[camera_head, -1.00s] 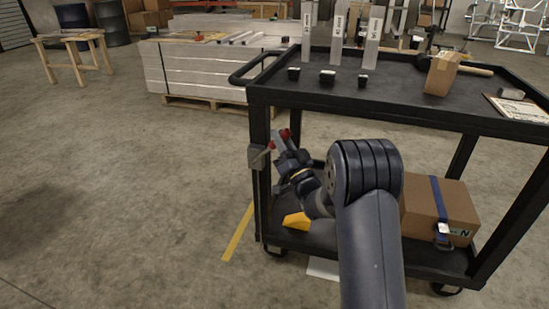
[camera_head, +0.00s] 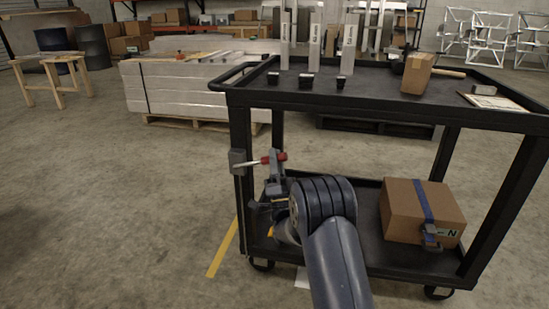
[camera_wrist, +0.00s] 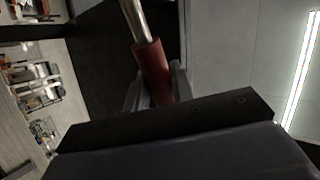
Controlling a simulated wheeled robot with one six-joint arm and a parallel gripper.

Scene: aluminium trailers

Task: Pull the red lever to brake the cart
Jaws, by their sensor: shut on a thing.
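The lever has a bright metal rod and a red grip (camera_head: 273,157). It sticks out to the right from a grey bracket (camera_head: 238,162) on the cart's left front post, and lies almost level, rising slightly to the right. My gripper (camera_head: 272,163) is shut on the red grip, with its fingers partly covering it in the head view. In the wrist view, the red grip (camera_wrist: 153,70) runs between the two grey fingers (camera_wrist: 158,88), and its lower end is hidden by my gripper body. The black two-shelf cart (camera_head: 380,102) stands on the concrete floor.
A cardboard box with a blue strap (camera_head: 400,215) sits on the lower shelf, right of my arm. White upright profiles (camera_head: 316,40), black blocks and a small carton (camera_head: 417,73) are on top. A yellow floor line (camera_head: 222,250) runs beside the cart. Floor at left is clear.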

